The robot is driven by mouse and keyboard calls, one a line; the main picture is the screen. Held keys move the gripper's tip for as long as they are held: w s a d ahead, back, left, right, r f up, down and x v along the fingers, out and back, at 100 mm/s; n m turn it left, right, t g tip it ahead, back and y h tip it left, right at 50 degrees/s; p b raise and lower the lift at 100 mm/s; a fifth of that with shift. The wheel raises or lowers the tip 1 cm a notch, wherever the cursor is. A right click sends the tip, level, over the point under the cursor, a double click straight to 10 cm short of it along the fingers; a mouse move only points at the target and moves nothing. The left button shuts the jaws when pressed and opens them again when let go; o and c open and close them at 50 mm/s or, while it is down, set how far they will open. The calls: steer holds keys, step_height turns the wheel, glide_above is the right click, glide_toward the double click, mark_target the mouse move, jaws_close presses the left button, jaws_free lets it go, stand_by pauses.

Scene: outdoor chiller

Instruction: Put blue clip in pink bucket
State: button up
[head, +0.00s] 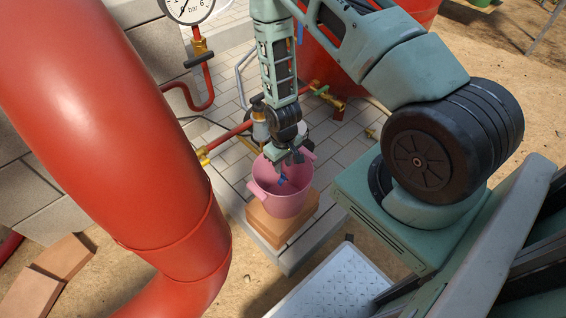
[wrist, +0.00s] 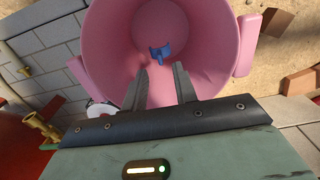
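The pink bucket (head: 286,200) stands on a wooden block near the middle of the head view. It fills the upper middle of the wrist view (wrist: 105,50). The blue clip (wrist: 160,52) is inside the bucket, low toward its floor or far wall; it also shows as a small blue spot in the head view (head: 282,181). My gripper (wrist: 164,72) is over the bucket's mouth, pointing down into it. Its two fingers are apart with nothing between them. The clip is beyond the fingertips and appears apart from them.
Thick red pipe (head: 110,120) fills the left side. A pressure gauge (head: 188,8) and thin red pipes with brass fittings (head: 203,157) are behind the bucket. The wooden block (head: 268,228) sits at the edge of grey paving. A metal tread plate (head: 335,285) is in front.

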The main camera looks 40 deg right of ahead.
stand_by(0.6)
step_height(320, 180, up, 7)
steer(key=p, duration=0.5)
steer(key=shift+p, duration=0.35)
steer(key=shift+r, duration=0.1)
step_height(320, 180, up, 10)
steer(key=w+r, duration=0.1)
steer(key=w, duration=0.2)
steer(key=s+a+r+t, duration=0.1)
steer(key=s+a+r, duration=0.15)
steer(key=r, duration=0.55)
steer(key=s+a+r+t, duration=0.1)
steer(key=s+r, duration=0.2)
steer(key=r, duration=0.5)
steer(key=s+a+r+t, duration=0.1)
steer(key=s+a+r, duration=0.1)
steer(key=r, duration=0.5)
steer(key=s+a+r+n+g+p, duration=0.1)
steer(key=s+a+r+n+p, duration=0.2)
steer(key=s+a, duration=0.3)
steer(key=s+a+r+n+g+p, duration=0.2)
steer(key=s+a+r+n+p, duration=0.2)
steer(key=s+a, duration=0.3)
steer(key=a+r, duration=0.1)
steer(key=a, duration=0.3)
steer(key=shift+r+y, duration=0.3)
steer(key=shift+r, duration=0.1)
